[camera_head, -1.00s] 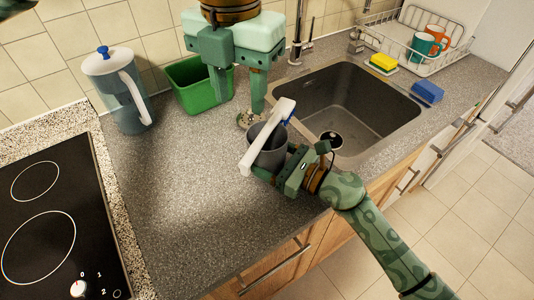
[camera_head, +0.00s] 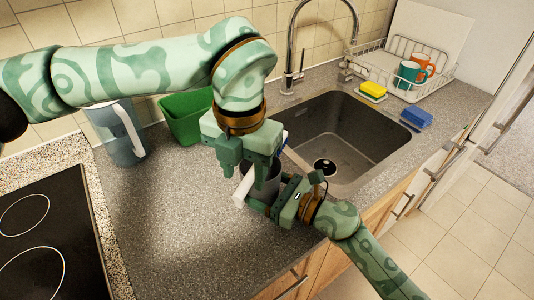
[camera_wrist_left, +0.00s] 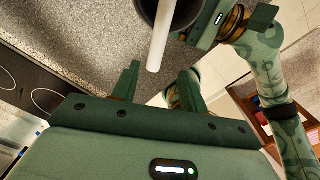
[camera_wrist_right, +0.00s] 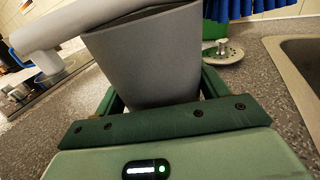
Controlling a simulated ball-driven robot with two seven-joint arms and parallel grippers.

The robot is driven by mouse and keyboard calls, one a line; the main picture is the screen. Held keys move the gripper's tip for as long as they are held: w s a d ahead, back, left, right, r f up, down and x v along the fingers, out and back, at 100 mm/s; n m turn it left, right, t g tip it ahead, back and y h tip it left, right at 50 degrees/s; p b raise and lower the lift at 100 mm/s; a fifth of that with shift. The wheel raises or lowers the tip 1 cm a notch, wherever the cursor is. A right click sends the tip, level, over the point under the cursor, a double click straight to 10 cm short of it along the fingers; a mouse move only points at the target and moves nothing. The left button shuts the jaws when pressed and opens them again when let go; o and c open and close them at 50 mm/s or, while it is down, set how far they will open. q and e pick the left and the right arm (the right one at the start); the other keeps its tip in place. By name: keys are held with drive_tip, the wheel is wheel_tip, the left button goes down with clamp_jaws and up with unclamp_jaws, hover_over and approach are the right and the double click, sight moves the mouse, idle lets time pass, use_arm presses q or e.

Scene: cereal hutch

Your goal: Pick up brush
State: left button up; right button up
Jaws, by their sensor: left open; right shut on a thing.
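The brush has a white handle (camera_head: 243,190) and blue bristles (camera_head: 284,138). It lies across the top of a dark grey cup (camera_head: 270,186); the handle sticks out past the rim. The right wrist view shows the handle (camera_wrist_right: 72,24) over the cup (camera_wrist_right: 150,62) and the bristles (camera_wrist_right: 213,30) behind it. My right gripper (camera_head: 268,200) is shut on the cup at the counter's front. My left gripper (camera_head: 245,168) is open just above the brush, pointing down. In the left wrist view, the handle end (camera_wrist_left: 157,52) lies ahead of the open fingers (camera_wrist_left: 158,85). My left gripper partly hides the brush.
The sink (camera_head: 335,110) is to the right. A cooktop (camera_head: 45,240) is at left. The front-left counter is clear.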

sight(240, 190)
use_arm(q)
drive_tip(key=f, duration=0.4)
drive_tip(key=a+f, duration=0.1)
drive_tip(key=shift+f, duration=0.4)
clamp_jaws()
